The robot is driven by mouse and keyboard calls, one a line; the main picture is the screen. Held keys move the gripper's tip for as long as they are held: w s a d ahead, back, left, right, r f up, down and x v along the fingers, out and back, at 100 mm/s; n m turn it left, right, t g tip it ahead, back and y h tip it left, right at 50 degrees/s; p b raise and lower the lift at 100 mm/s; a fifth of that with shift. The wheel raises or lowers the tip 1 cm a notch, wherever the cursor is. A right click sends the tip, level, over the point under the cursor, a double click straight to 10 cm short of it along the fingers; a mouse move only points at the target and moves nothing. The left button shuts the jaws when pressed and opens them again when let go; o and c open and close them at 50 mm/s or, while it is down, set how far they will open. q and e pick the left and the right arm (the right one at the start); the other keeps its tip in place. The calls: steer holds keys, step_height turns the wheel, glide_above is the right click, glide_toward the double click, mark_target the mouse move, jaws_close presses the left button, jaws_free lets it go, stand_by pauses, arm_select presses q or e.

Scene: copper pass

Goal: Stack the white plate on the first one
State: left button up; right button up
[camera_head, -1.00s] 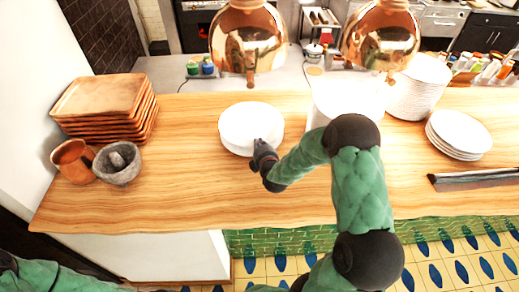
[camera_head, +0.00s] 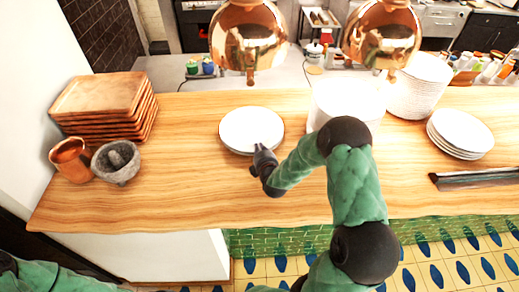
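A white plate (camera_head: 251,127) lies nearly flat on the wooden counter left of centre. A thin second rim shows just under its front edge, so it appears to lie on another plate, which is mostly hidden. My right gripper (camera_head: 262,150) is at the plate's front right rim, its dark fingertips touching or very close to it. The fingers are too small and overlapped to tell whether they are shut on the rim. My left gripper is out of view; only green parts of my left arm show at the lower left.
Brown trays (camera_head: 104,100), a copper jug (camera_head: 72,160) and a stone mortar (camera_head: 116,162) stand at the left. White plate stacks (camera_head: 460,132) stand at the right. Copper lamps (camera_head: 248,38) hang above the counter (camera_head: 190,190). The counter's front left is clear.

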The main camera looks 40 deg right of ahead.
steer(key=shift+s+a+f, duration=0.1)
steer(key=shift+s+f, duration=0.05)
steer(key=shift+f, duration=0.05)
steer(key=shift+r+p, duration=0.5)
steer(key=shift+p, duration=0.3)
steer(key=v, duration=1.1)
steer(key=shift+s+a+r, duration=0.1)
steer(key=shift+s+r, duration=0.15)
steer(key=shift+s, duration=0.05)
steer(key=shift+r, duration=0.1)
